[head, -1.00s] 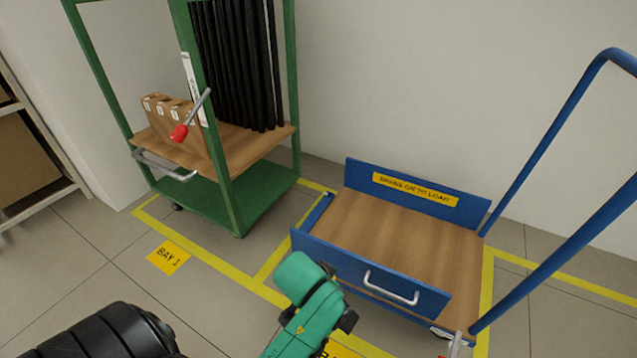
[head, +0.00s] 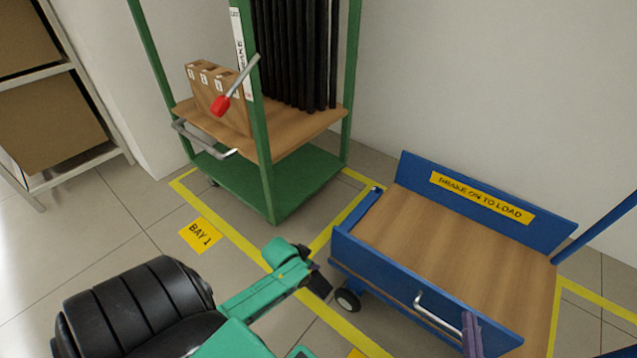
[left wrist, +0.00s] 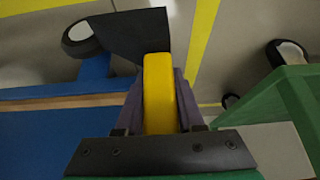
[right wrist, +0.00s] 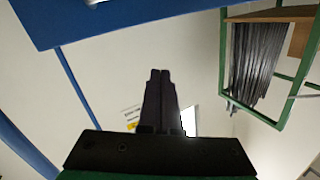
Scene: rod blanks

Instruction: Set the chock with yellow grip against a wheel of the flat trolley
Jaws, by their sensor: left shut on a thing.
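The chock, a black wedge (left wrist: 130,35) with a yellow grip (left wrist: 158,98), is held in my left gripper (left wrist: 162,88), whose fingers are shut on the grip. In the left wrist view the wedge's edge lies close beside a wheel (left wrist: 80,38) of the flat trolley; I cannot tell whether they touch. In the head view the blue flat trolley (head: 450,240) with a wooden deck shows that near wheel (head: 347,300), and my left gripper (head: 318,282) is just left of it. The chock is not clear there. My right gripper (head: 470,320) is shut and empty by the trolley's side; its closed fingers show in the right wrist view (right wrist: 160,85).
A green rack trolley (head: 262,170) with boxes (head: 215,90), black rods (head: 295,55) and a red-knobbed lever (head: 221,104) stands behind left. Yellow floor lines and a BAY 1 label (head: 200,234) mark the floor. Shelving (head: 95,100) is at far left. The left floor is open.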

